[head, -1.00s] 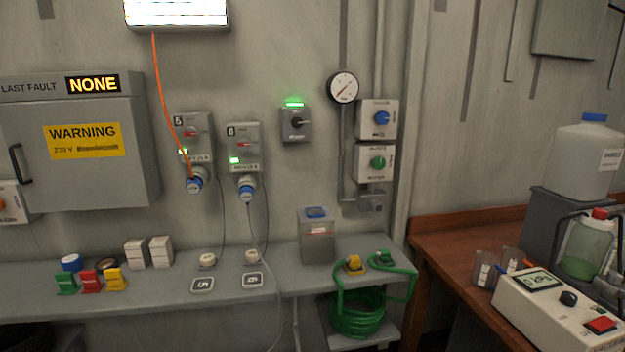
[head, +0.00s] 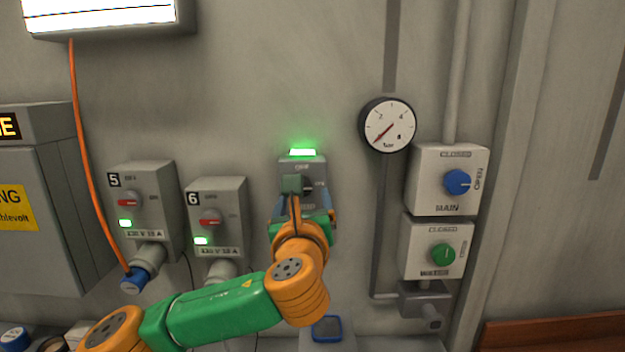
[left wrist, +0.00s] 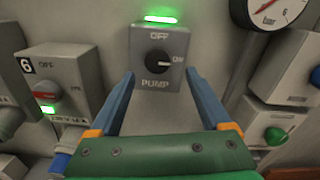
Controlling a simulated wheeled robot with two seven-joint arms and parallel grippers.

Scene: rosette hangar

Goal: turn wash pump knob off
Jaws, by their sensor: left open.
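The wash pump switch box (head: 300,170) is a grey box on the wall with a green lamp (head: 302,152) lit on top. In the left wrist view the box is marked OFF, ON and PUMP, and its black knob (left wrist: 158,61) has its white mark toward ON at the right. My left gripper (left wrist: 160,95) is open, with its blue fingers apart on either side of the box's lower part and the knob between and beyond them. It does not appear to touch the knob. In the head view my left gripper (head: 304,205) hides the knob. My right gripper is not in view.
Socket boxes 5 (head: 147,205) and 6 (head: 217,217) are left of the pump box. A pressure gauge (head: 388,124), a blue-knobbed MAIN valve box (head: 447,180) and a green-knobbed valve box (head: 437,247) are at the right. An orange cable (head: 85,150) hangs at the left.

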